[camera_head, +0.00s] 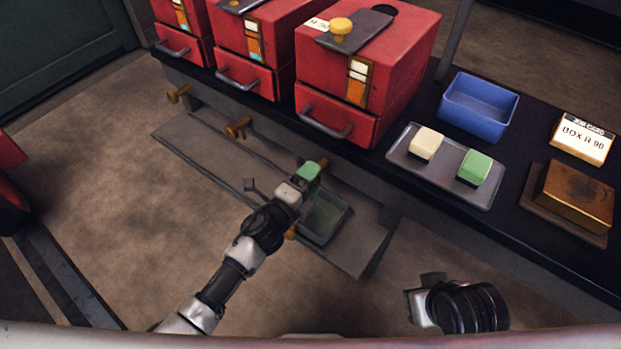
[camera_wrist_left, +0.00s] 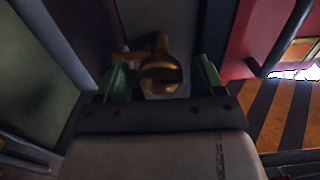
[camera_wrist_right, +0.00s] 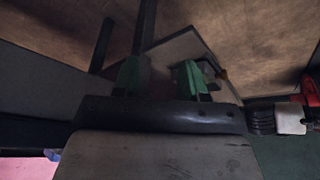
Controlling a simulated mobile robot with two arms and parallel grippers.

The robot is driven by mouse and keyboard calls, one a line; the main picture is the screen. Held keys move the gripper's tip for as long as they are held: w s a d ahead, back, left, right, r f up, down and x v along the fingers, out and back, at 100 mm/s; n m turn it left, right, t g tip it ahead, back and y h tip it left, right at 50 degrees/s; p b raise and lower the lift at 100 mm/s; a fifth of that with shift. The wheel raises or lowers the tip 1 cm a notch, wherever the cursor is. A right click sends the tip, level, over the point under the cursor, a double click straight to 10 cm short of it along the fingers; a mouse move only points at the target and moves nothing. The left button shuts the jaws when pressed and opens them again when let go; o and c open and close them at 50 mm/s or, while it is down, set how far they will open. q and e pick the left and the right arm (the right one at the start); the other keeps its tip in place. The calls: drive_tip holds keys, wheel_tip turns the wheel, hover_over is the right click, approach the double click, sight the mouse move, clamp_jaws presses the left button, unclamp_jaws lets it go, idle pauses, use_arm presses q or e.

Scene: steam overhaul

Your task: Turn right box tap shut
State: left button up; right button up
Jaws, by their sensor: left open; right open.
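The right red box (camera_head: 395,55) stands on the dark bench, with a drawer and a grey handle on its front. Its brass tap (camera_head: 323,163) is mostly hidden behind my left gripper in the head view. In the left wrist view the brass tap (camera_wrist_left: 160,76) sits between the two green fingertips, with gaps at both sides. My left gripper (camera_head: 311,171) is open around it, and the lever's angle is hard to read. My right gripper (camera_wrist_right: 160,78) is open and empty, low in front of the bench, away from the tap.
A drip tray (camera_head: 345,213) lies below the left gripper. Other taps (camera_head: 238,127) (camera_head: 179,94) stick out to the left. The bench holds a grey tray (camera_head: 403,164) with two blocks, a blue bin (camera_head: 480,105) and a brass block (camera_head: 575,197). Floor in front is clear.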

use_arm(q)
drive_tip(key=p+v, duration=0.1)
drive_tip(key=v, duration=0.9)
drive_tip(key=shift+s+a, duration=0.2)
drive_tip(key=shift+s, duration=0.05)
use_arm(e)
drive_tip(key=shift+s+d+r+g, duration=0.2)
drive_tip(key=shift+s+r+g, duration=0.25)
drive_tip(key=shift+s, duration=0.2)
